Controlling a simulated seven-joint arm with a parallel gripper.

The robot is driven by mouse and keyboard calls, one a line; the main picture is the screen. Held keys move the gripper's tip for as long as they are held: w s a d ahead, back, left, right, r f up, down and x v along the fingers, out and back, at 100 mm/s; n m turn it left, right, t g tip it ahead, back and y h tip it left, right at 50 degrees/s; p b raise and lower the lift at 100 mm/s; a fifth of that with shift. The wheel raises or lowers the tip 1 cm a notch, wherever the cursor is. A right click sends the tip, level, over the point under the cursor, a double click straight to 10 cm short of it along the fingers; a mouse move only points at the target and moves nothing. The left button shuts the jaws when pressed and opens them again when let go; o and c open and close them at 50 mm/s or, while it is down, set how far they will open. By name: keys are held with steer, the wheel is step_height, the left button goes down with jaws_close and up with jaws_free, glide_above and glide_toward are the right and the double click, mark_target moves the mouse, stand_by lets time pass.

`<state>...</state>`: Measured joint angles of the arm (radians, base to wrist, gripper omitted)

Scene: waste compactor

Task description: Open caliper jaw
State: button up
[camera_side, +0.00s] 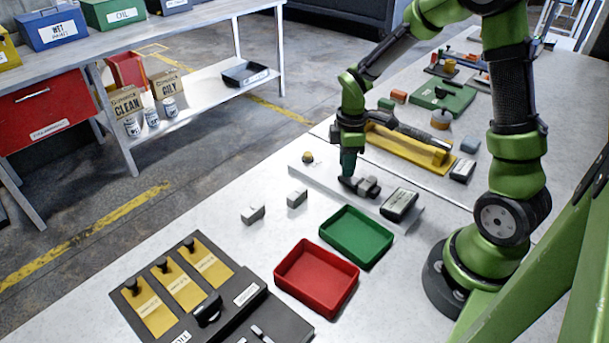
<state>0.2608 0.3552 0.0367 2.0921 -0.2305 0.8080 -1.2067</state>
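I cannot make out the caliper's jaw for certain. A pale flat plate (323,178) lies on the table, with a small yellow-and-black knob (307,158) at its far left end. A grey block-like device with a dark display (399,204) sits near its right end. My gripper (349,182) points down over the middle of the plate, beside a small dark grey part (368,187). Its fingers are small and dark, and whether they touch that part is unclear. The finger gap cannot be made out.
A green tray (356,262) and a red tray (295,305) stand in front, both empty. Two small grey blocks (253,214) lie to the left. A dark panel with yellow strips (183,290) is at the front left. A yellow holder (415,152) with a grey tool stands behind.

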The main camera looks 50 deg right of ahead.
jaws_close()
steer(key=shift+w, duration=1.35)
steer(key=shift+o, duration=2.2)
jaws_free()
step_height(320, 180, up, 17)
